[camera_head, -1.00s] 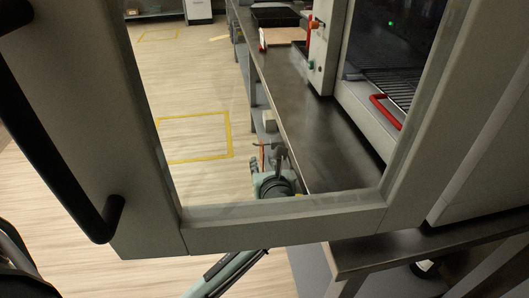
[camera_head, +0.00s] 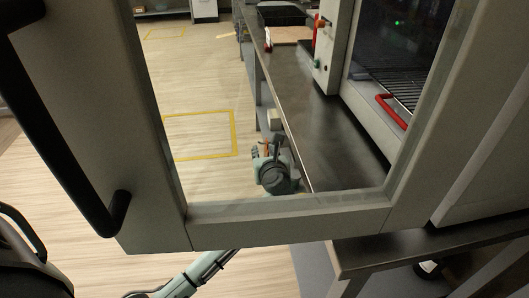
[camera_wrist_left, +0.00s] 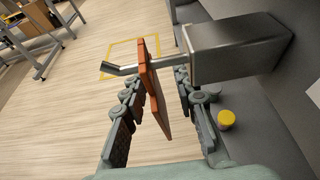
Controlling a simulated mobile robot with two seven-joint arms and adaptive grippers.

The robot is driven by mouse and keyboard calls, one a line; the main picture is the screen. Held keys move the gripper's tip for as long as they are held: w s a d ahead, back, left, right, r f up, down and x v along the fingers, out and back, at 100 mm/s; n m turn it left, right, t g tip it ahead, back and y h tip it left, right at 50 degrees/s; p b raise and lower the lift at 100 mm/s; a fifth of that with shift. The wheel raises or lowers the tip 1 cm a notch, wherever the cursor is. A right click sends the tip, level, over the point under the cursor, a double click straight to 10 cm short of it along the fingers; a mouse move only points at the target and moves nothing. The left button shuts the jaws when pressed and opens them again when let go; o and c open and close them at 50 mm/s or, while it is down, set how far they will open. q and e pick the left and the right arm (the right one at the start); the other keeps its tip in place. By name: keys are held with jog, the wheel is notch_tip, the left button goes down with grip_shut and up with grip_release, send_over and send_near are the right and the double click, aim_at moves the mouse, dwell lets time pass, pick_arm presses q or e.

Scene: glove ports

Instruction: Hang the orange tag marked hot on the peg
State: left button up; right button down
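The orange tag (camera_wrist_left: 158,100) stands edge-on in the left wrist view, its marking not readable. The peg (camera_wrist_left: 121,70) is a thin metal rod with an upturned tip, coming out of a grey metal block (camera_wrist_left: 235,48). Rod shows on both sides of the tag, so the tag appears to hang on it. My left gripper (camera_wrist_left: 158,79) is open around the tag, with a gap on each side. In the head view, my left gripper (camera_head: 267,150) is beyond the window frame, beside the bench edge; a sliver of orange tag (camera_head: 265,147) shows there. My right gripper is out of view.
The pale window frame (camera_head: 290,228) and a black handle (camera_head: 60,150) stand close in front. A steel bench (camera_head: 320,125) runs along the right, with a red handle (camera_head: 390,110) beyond. Floor to the left is open.

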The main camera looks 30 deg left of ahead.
pick_arm(q)
grip_shut()
jog(key=shift+r, duration=0.25)
jog(key=shift+s+a, duration=0.1)
dwell(0.4)
jog(key=shift+s+a, duration=0.4)
jog(key=shift+a, duration=0.15)
jog(key=shift+s+a+r, duration=0.25)
jog(key=shift+s+a, duration=0.2)
jog(key=shift+a, duration=0.2)
